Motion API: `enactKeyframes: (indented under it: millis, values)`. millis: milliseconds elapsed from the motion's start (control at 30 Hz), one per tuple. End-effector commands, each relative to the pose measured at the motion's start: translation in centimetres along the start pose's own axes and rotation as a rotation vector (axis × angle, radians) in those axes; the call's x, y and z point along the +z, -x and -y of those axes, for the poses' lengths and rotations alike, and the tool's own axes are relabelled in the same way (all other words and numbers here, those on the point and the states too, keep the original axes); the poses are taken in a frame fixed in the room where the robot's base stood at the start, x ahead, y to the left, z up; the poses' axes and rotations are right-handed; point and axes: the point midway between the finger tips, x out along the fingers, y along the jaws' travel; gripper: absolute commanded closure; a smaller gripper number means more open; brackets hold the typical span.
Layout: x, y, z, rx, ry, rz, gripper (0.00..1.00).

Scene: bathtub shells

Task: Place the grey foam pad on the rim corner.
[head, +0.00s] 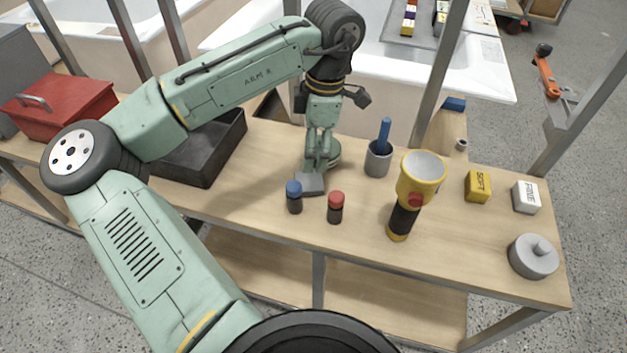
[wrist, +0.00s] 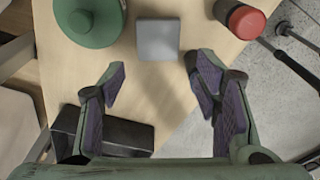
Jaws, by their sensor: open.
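My gripper (head: 316,169) points down close behind the pad in the head view. In the wrist view my gripper (wrist: 155,68) is open, with its two dark-padded fingers apart and nothing between them. The white bathtub shell (head: 455,75) stands behind the bench, and its near right rim corner (head: 508,96) shows unobstructed.
A blue-capped bottle (head: 294,198) and red-capped bottle (head: 335,208) stand near the pad. A green round container (head: 334,153) sits beside my gripper. A grey cup (head: 378,160), yellow torch (head: 405,205) and yellow block (head: 478,186) stand right. A bench post (head: 440,70) rises before the tub.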

Motion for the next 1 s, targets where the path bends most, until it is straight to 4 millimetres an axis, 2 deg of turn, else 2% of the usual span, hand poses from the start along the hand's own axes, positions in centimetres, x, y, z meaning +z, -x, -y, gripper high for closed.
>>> enactKeyframes:
  millis: [100,367,700,1000]
  values:
    - [0.0,-2.0,0.0,-0.001,-0.002,0.000,0.43]
    - [0.1,-4.3,-0.1,0.002,-0.004,0.003,0.43]
    - [0.4,-8.7,-0.2,0.004,-0.005,0.003,0.43]
    - [0.5,-9.1,-0.2,0.004,-0.005,0.005,0.44]
